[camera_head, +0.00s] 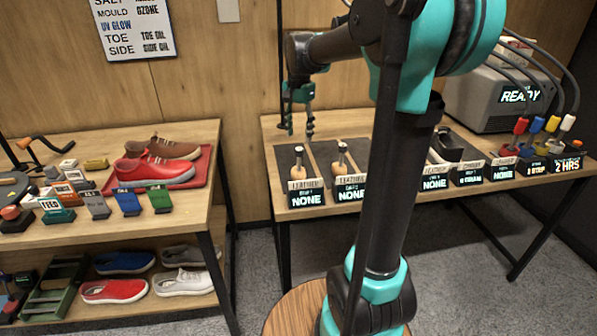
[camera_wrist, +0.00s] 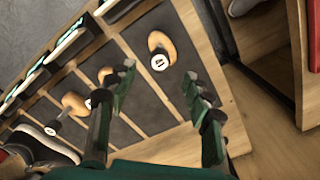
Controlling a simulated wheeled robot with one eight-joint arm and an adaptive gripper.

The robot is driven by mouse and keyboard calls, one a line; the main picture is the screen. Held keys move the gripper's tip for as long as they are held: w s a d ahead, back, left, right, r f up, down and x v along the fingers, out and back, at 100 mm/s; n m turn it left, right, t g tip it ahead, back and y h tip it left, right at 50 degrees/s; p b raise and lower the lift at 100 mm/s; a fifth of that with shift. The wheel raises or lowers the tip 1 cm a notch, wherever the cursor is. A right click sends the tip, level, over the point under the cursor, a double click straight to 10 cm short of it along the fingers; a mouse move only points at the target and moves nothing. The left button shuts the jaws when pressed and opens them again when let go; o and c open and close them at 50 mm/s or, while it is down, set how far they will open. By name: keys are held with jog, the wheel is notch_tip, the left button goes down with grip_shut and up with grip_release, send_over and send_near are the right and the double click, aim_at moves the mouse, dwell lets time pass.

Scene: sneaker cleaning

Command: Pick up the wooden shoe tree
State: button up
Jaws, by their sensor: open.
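Wooden shoe trees with metal stems stand in dark compartments on the right bench. In the head view, one shoe tree (camera_head: 298,168) is in the leftmost compartment and another shoe tree (camera_head: 342,157) is in the compartment to its right. My gripper (camera_head: 298,128) is open and empty above the back of these compartments. In the wrist view, a rounded wooden piece (camera_wrist: 164,43) lies ahead of the open fingers (camera_wrist: 160,88), apart from them. A second wooden piece (camera_wrist: 104,74) is partly hidden by the left finger. A third piece (camera_wrist: 74,102) is farther left.
Wooden dividers and display signs (camera_head: 306,197) border the compartments. A grey machine (camera_head: 495,98) stands at the bench's back right. The left bench holds a red tray (camera_head: 205,165) with shoes and several small blocks. A floor gap separates the benches.

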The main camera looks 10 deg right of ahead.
aim_at(299, 149)
jog(key=shift+f, duration=3.5)
grip_shut()
